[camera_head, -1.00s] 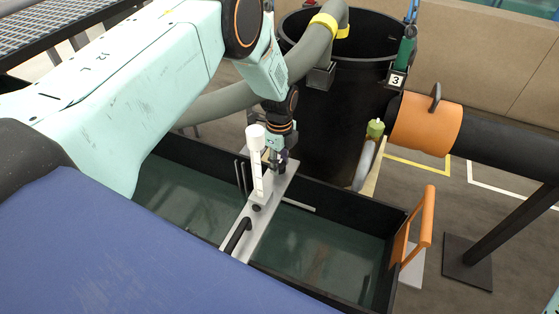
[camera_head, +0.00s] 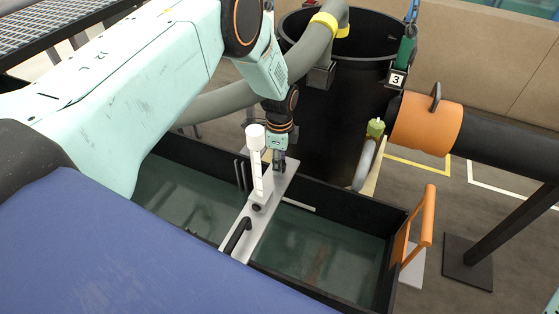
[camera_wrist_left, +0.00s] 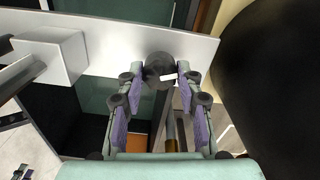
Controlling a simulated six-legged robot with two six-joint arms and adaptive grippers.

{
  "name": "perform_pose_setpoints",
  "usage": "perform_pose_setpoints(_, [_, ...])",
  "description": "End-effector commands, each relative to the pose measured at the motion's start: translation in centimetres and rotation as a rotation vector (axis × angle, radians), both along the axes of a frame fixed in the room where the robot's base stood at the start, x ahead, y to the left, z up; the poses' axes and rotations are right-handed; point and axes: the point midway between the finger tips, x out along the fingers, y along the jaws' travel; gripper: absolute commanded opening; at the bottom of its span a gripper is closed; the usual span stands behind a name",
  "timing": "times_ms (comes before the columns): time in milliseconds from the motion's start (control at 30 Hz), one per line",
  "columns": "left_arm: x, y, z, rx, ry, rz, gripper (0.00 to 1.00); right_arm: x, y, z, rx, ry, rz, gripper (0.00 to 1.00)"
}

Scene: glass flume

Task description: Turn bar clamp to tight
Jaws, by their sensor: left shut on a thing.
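A pale bar (camera_head: 262,222) lies across the dark water tank. At its far end, my left gripper (camera_head: 279,164) points down. In the left wrist view a round black knob (camera_wrist_left: 160,68) with a white mark sits at the bar's edge, between the two purple-padded fingers of my left gripper (camera_wrist_left: 160,78). The fingers are shut on this knob, which appears to be the bar clamp's. The gripper hides the knob in the head view. My right gripper is not in view.
A white upright post (camera_head: 256,158) stands on the bar close beside my gripper, with a black handle (camera_head: 238,236) nearer. A large black barrel (camera_head: 335,125) rises just behind. An orange handle (camera_head: 428,215) stands at the tank's right end.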

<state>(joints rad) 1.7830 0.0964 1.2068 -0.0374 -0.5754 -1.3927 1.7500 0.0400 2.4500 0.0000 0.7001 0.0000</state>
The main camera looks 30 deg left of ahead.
Motion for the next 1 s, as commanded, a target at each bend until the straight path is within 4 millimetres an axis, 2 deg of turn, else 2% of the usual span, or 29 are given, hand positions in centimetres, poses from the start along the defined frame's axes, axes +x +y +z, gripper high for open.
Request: perform_pose_setpoints(1000, [-0.01, 0.01, 0.01, -0.001, 0.001, 0.964, 0.04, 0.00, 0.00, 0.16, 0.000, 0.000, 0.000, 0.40])
